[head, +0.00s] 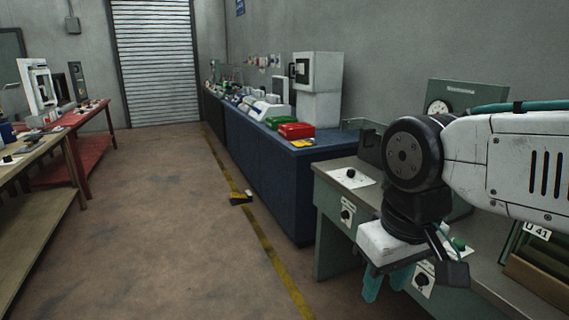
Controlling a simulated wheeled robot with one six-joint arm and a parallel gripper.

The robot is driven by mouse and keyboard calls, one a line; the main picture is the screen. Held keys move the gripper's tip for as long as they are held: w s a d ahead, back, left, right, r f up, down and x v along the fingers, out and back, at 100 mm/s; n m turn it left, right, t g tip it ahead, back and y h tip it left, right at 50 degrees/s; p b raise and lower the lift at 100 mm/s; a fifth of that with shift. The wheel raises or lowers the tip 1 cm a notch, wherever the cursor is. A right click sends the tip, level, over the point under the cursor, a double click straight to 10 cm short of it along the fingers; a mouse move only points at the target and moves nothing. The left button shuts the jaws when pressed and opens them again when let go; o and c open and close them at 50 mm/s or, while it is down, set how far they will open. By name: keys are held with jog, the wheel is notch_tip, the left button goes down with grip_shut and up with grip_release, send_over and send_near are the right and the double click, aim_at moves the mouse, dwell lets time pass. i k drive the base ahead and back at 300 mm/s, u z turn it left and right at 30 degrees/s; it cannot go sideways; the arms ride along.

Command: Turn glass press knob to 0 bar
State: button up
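My gripper (386,284) hangs at the end of my arm, pointing down, in front of the green bench (328,197) at the right. Its two teal fingers stand apart with nothing between them. Several black knobs on white plates show on this bench: one on the top (350,173), one on the front at left (346,214), one on the front to the right of my fingers (422,281). I cannot tell which is the glass press knob. A round gauge (437,107) sits on a green panel behind my arm. Its reading is too small to tell. My arm hides much of the bench.
A dark blue counter (275,185) with red and green boxes and lab devices runs along the right wall. A small black and yellow object (240,198) lies on the floor. Wooden and red tables stand at left. The floor between is open.

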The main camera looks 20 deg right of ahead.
aim_at(351, 172)
jog(key=u, duration=0.35)
jog(key=i, duration=1.35)
jog(key=z, duration=0.4)
jog(key=i, duration=1.1)
jog(key=z, duration=0.6)
